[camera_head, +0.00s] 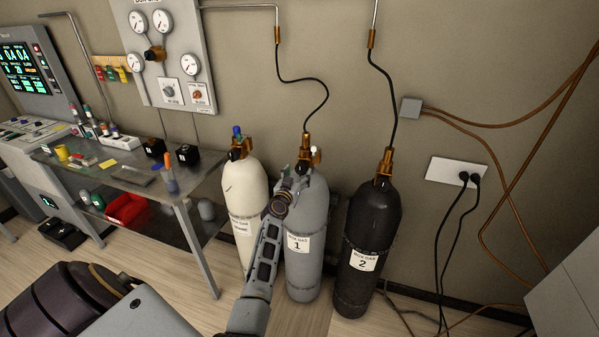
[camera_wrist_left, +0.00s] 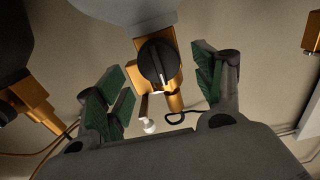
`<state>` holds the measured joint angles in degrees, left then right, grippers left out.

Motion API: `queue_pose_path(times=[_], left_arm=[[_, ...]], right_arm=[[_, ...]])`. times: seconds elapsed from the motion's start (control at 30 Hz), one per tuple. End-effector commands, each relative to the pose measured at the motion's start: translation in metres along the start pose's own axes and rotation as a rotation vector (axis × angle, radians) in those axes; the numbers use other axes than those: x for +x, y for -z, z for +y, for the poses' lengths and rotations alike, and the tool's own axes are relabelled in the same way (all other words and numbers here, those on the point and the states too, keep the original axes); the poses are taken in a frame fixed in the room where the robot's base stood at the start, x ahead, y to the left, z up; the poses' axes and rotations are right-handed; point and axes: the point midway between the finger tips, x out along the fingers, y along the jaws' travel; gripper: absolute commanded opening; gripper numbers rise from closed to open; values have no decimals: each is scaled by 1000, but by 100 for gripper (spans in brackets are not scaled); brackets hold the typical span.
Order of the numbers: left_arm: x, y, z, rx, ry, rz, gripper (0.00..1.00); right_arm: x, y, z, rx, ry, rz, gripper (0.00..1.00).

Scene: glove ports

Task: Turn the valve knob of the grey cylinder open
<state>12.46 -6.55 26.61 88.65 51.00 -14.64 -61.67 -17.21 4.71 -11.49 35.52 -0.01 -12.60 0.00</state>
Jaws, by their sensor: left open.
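The grey cylinder (camera_head: 307,220), labelled 1, stands upright between a white and a black cylinder. Its brass valve (camera_head: 306,142) is on top, and a black hose runs up from it. In the left wrist view the black valve knob (camera_wrist_left: 157,62) faces me on the brass body, with a pale line along its bar. My left gripper (camera_head: 297,184) is at the top of the grey cylinder and partly covers it. In the wrist view the left gripper (camera_wrist_left: 163,92) is open, its green-padded fingers on either side of the knob with gaps. My right gripper is not in view.
The white cylinder (camera_head: 246,200) stands close on the left, the black cylinder (camera_head: 368,235) close on the right. A metal bench (camera_head: 190,185) with small items is farther left. A gauge panel (camera_head: 165,55) hangs on the wall. Cables and a socket plate (camera_head: 455,172) are at right.

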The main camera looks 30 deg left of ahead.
Motion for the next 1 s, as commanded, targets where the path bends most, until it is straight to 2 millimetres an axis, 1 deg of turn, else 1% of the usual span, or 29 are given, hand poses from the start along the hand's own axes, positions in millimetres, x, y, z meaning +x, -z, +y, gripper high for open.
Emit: queue_pose_path(times=[0.1,0.3,0.73,1.0], left_arm=[[10,0,0,-2,0,0,68],[20,0,0,-1,1,0,68],[23,0,0,-1,0,0,68],[23,0,0,-1,0,0,34]], right_arm=[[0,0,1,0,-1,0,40],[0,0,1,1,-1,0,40],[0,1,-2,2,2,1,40],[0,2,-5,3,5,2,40]])
